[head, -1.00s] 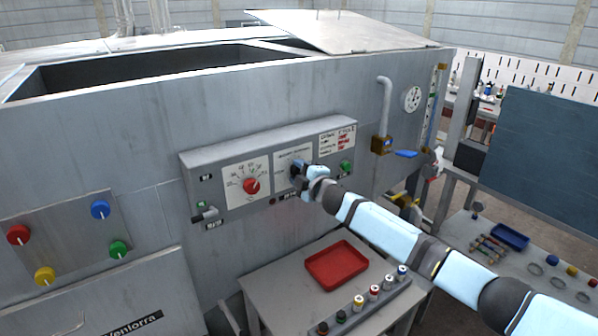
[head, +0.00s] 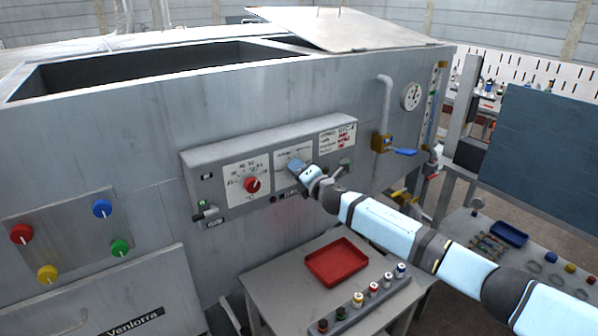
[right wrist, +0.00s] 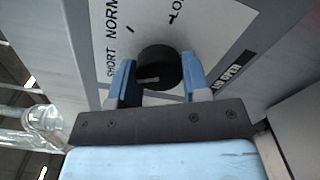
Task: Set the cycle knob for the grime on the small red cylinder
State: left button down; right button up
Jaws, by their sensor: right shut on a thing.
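The black cycle knob (right wrist: 160,65) sits on a white dial plate with the words SHORT and NORM in the right wrist view. A pale pointer mark shows on its face, on the side nearer my gripper. My right gripper (right wrist: 159,82) has its two blue fingers shut on opposite sides of the knob. In the head view my right gripper (head: 297,168) is at the control panel (head: 218,152) and hides the knob. A small cylinder with a red top (head: 373,288) stands in the rack on the table; its grime cannot be made out. My left gripper is not in view.
A red dial knob (head: 252,184) is left of my right gripper on the panel. A card with red writing (head: 337,142) is at the panel's upper right. A red tray (head: 336,262) and several capped cylinders are on the table below. A blue-handled valve (head: 403,152) is right of the panel.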

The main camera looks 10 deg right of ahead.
dwell(0.4)
jog(key=o, duration=0.9)
jog(key=shift+s, duration=0.1)
jog(key=shift+b+v, duration=0.85)
jog(key=shift+v, duration=6.05)
jog(key=shift+f, duration=0.1)
